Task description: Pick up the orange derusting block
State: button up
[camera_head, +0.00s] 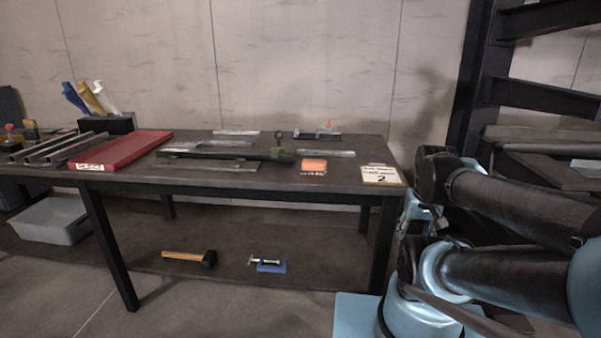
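The orange derusting block (314,165) lies on the dark table (230,181), right of the middle and close to the front edge. Its top is orange, and a darker strip with pale marks shows along its front side. Nothing touches it from above. My arm fills the right side of the view, to the right of the table. My gripper cannot be made out in this view.
A hammer (190,257) and a blue clamp (268,265) lie below the tabletop. Black shelving stands at right.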

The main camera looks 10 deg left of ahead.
aim_at(309, 167)
jog(key=u, duration=1.85)
jog(key=k, duration=0.65)
jog(key=z, duration=0.8)
jog(key=i, duration=1)
jog(key=z, duration=0.3)
